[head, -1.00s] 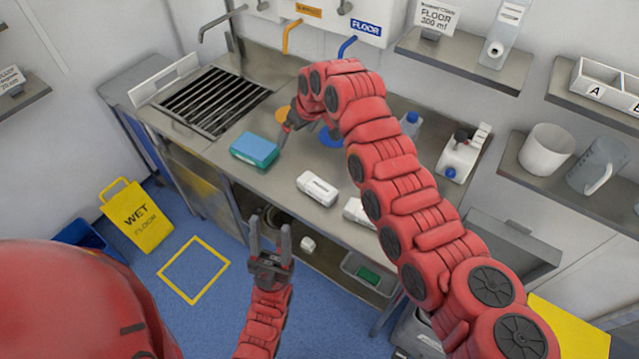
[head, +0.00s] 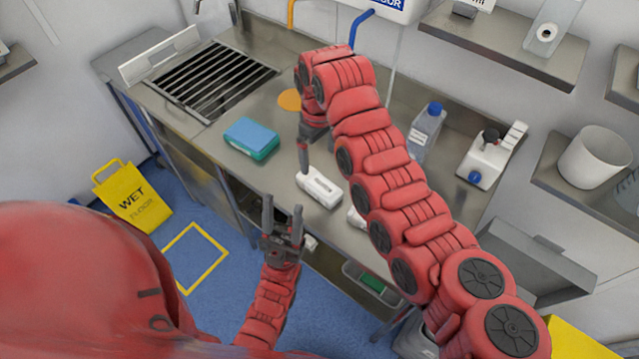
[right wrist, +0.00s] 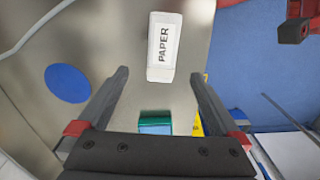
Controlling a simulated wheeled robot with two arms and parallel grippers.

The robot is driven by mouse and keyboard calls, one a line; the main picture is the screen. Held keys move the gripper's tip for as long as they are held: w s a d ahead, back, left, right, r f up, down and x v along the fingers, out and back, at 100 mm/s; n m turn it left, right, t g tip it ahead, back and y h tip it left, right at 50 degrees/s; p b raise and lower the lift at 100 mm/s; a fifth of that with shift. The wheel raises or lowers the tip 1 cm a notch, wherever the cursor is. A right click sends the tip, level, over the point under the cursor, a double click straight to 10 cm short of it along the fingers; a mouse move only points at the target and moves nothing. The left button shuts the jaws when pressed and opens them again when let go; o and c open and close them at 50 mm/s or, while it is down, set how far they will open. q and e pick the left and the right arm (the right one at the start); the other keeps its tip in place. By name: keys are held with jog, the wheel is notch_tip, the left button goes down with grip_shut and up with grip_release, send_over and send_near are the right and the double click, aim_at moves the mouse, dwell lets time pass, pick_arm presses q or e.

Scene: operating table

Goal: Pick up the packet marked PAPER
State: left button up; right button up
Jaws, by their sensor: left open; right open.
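The white packet marked PAPER (right wrist: 163,45) lies flat on the steel counter, just beyond and between my right fingertips in the right wrist view. In the head view this white packet (head: 320,188) is near the counter's front edge, its marking too small to read. My right gripper (head: 305,160) is beside the packet's far left end, partly hidden by its own arm. The right wrist view shows my right gripper (right wrist: 158,76) open and empty. My left gripper (head: 283,218) is open and empty, fingers up, in front of the counter edge.
A blue-and-green sponge-like block (head: 252,138) lies left of the packet. Another white item (head: 355,218) is partly hidden behind my right arm. A clear bottle (head: 427,130) and a white dispenser (head: 490,158) stand farther right. A slatted sink (head: 212,78) is at back left.

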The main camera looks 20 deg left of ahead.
jog(key=p, duration=0.2)
send_over(319, 182)
notch_tip(319, 182, down, 4)
jog(key=shift+w+f, duration=0.1)
jog(key=shift+f, duration=0.85)
jog(key=f, duration=0.1)
jog(key=f+p, duration=0.2)
jog(key=shift+s+d+f, duration=0.1)
jog(key=shift+s+f, duration=0.15)
jog(key=shift+w+f+p, duration=0.1)
jog(key=shift+f+p, duration=0.2)
jog(key=shift+f, duration=0.4)
jog(key=c, duration=1.4)
jog(key=shift+r, duration=0.1)
